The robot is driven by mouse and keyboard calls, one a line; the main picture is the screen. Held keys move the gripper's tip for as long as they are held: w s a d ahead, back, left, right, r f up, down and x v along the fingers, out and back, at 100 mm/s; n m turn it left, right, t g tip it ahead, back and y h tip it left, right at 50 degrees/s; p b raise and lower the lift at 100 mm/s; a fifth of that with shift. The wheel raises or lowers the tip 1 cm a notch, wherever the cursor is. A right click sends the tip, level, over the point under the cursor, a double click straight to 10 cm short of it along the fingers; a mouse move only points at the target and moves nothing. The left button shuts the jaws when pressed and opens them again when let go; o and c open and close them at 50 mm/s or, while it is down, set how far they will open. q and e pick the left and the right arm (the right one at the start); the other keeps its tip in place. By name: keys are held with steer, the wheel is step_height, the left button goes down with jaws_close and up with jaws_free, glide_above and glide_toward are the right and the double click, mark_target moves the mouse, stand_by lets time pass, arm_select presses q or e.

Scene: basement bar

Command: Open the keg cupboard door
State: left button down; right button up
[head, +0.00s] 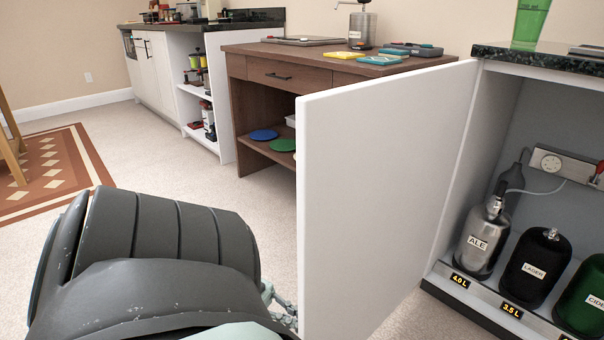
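The white keg cupboard door (385,190) stands swung wide open in the head view, hinged at the cupboard's left side, its free edge toward the left. The keg cupboard (565,125) is open to view, with an ALE keg (481,240), a LAGER keg (535,268) and a green CIDER keg (583,300) inside. My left arm comes in from the lower left. Only a small part of my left gripper (279,303) shows, beside the lower part of the door's free edge. Its fingers are mostly hidden, and I cannot tell whether it touches the door. My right gripper is out of view.
A brown wooden desk (300,62) with coasters and small items stands behind the door. A white cabinet with open shelves (203,90) stands farther back. A dark counter top (540,58) covers the keg cupboard.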

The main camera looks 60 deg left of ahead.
arm_select(q)
steer(key=c, duration=1.8)
jaws_free()
steer(key=shift+s+d+f, duration=0.1)
steer(key=shift+s, duration=0.1)
steer(key=shift+o, duration=1)
steer(key=shift+w, duration=0.1)
steer(key=v, duration=0.7)
steer(key=shift+a, duration=0.3)
